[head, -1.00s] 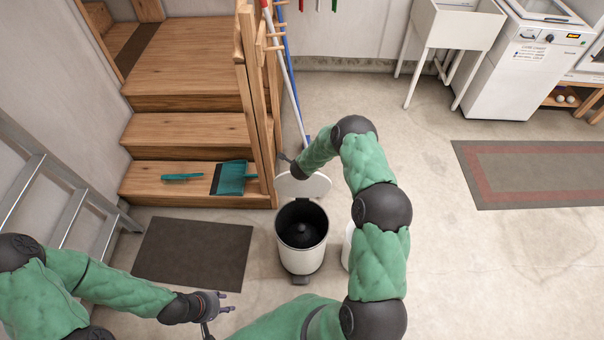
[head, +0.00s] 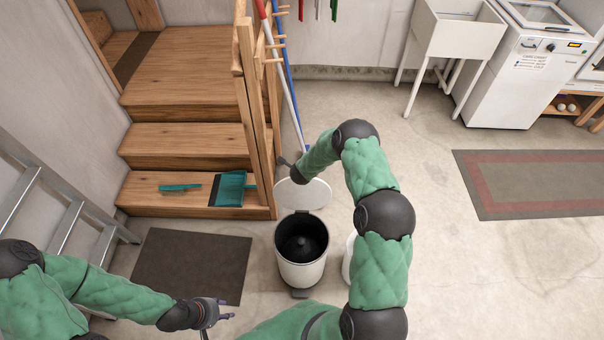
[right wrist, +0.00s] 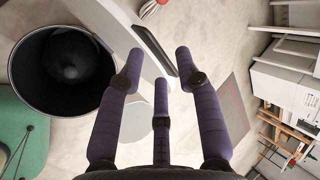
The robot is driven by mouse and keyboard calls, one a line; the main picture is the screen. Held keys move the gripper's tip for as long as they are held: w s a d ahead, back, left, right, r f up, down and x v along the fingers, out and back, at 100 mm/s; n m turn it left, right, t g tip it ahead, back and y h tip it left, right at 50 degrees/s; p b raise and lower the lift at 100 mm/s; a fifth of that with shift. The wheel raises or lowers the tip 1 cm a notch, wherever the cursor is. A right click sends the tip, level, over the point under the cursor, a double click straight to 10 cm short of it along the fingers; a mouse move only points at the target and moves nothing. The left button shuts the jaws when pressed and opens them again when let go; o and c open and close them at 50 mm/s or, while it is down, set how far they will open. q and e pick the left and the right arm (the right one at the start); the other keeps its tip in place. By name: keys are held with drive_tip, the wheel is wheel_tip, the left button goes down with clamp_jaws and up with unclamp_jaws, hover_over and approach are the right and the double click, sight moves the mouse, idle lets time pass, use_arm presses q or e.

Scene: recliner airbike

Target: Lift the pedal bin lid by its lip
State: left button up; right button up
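The white pedal bin (head: 301,268) stands on the floor with its dark inside showing. Its round white lid (head: 303,195) stands open at the far side of the rim. In the right wrist view the bin's open mouth (right wrist: 62,65) is at the left and the pale lid (right wrist: 112,22), with a dark strip, is seen nearly edge-on. My right gripper (right wrist: 160,62) has its purple fingers spread, close to the lid; I cannot tell whether they touch it. In the head view it is mostly hidden beyond the lid. My left gripper (head: 217,315) is empty, fingers apart, left of the bin.
Wooden steps (head: 190,192) with a teal dustpan (head: 230,189) and brush are at the left. A dark mat (head: 190,262) lies left of the bin. A white object (head: 348,258) is partly hidden behind my right arm. Open floor lies to the right.

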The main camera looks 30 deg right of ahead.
drive_tip(key=v, duration=1)
drive_tip(key=shift+r, duration=0.4)
drive_tip(key=shift+s, duration=0.1)
drive_tip(key=s+a+f+n+g+y+b, duration=0.2)
drive_tip(key=s+a+f+n+y+b, duration=0.15)
drive_tip(key=s+a+f+n, duration=0.85)
drive_tip(key=s+a+f+n+g+y+b, duration=0.1)
drive_tip(key=s+a+n+g+y+b, duration=0.1)
drive_tip(key=s+a+n, duration=0.8)
drive_tip(key=s+a+g+y, duration=0.1)
drive_tip(key=s+a+y, duration=0.1)
drive_tip(key=s, duration=0.3)
drive_tip(key=shift+s+a+g, duration=0.3)
drive_tip(key=shift+s+a, duration=0.1)
drive_tip(key=shift+d, duration=0.1)
